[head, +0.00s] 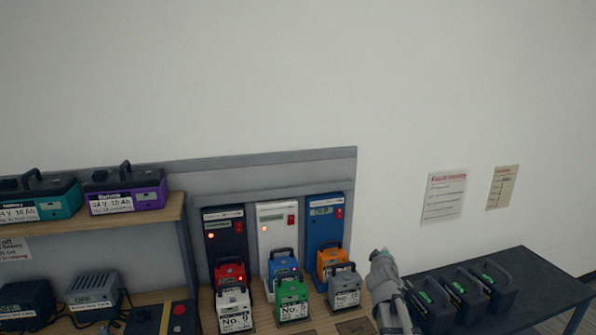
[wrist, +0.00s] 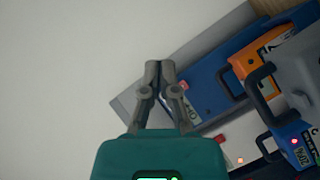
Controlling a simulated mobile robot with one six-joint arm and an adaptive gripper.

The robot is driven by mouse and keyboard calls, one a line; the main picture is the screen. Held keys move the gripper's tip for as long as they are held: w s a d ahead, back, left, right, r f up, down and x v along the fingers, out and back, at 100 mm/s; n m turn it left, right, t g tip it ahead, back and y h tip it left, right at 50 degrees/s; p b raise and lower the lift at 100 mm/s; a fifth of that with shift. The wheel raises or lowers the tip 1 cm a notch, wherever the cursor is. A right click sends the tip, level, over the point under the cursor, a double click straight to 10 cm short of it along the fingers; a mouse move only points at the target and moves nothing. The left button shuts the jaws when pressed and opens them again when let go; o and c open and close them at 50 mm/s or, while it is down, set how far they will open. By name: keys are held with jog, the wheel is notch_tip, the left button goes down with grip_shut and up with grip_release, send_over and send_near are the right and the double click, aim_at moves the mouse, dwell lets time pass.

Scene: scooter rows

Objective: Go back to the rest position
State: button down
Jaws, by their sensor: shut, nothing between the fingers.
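My gripper (wrist: 160,72) has its two grey fingers together at the tips with nothing between them, in the wrist view. Its teal body fills the bottom of that view. In the head view, part of my arm (head: 388,285) stands between the charging bench and the dark table; the fingertips cannot be made out there. I cannot tell the exact gap. The fingers hold no battery.
Three chargers, black (head: 226,235), white (head: 277,222) and blue (head: 325,225), stand at the back of the bench. Several batteries stand before them, including a grey one (head: 346,290) near my arm. A dark table (head: 540,290) with three black batteries is at right.

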jog(key=s+a+f+m+g+p, duration=0.1)
jog(key=s+a+f+m+g, duration=0.1)
jog(key=s+f+m+g, duration=0.65)
jog(key=s+a+f+g+y, duration=0.2)
jog(key=s+a+g, duration=0.1)
jog(key=s, duration=0.6)
jog(key=s+a+f+g+y+p, duration=0.1)
jog(key=s+a+g+y, duration=0.1)
jog(key=s+a, duration=0.3)
jog(key=s+g, duration=0.1)
jog(key=s, duration=0.3)
jog(key=shift+f+y, duration=0.4)
